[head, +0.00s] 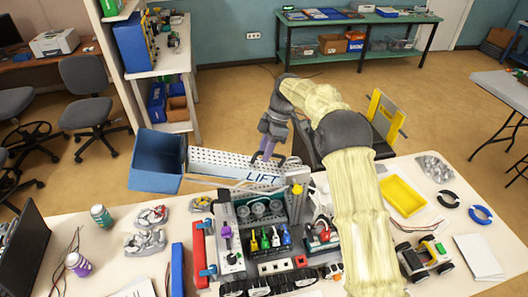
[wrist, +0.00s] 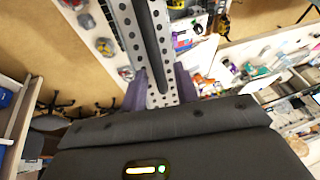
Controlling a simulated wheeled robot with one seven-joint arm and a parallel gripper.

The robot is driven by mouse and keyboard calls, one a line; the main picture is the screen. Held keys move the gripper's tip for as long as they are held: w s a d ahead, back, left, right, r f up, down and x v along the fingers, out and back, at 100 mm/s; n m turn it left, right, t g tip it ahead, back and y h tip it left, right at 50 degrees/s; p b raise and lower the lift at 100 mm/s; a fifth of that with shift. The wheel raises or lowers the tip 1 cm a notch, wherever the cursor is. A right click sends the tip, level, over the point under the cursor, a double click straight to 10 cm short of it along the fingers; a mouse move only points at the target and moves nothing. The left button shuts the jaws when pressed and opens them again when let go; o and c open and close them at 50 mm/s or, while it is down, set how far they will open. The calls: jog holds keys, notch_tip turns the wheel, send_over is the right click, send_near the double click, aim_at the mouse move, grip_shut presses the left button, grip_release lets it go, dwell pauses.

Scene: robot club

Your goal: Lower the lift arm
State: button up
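The lift arm (head: 225,161) is a long white perforated beam with a "LIFT" label, behind the control unit on the table. It looks roughly level, running from the blue bin toward the yellow-topped post. My gripper (head: 268,158) is above its right part, pointing down. In the wrist view the lift arm (wrist: 166,62) shows as two perforated strips with a dark slot between, running up between the purple fingers of my gripper (wrist: 161,92). The fingers are on either side of the beam; whether they press on it is unclear.
A blue bin (head: 157,160) stands at the left end of the arm. The control unit (head: 262,236) with colored levers sits in front. A yellow tray (head: 403,196), a small wheeled robot (head: 425,258) and a laptop (head: 25,245) are also on the table.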

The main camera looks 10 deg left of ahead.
jog(key=shift+s+a+f, duration=0.15)
jog(key=shift+s+f, duration=0.1)
jog(key=shift+f, duration=0.35)
grip_shut()
jog(key=shift+w, duration=0.1)
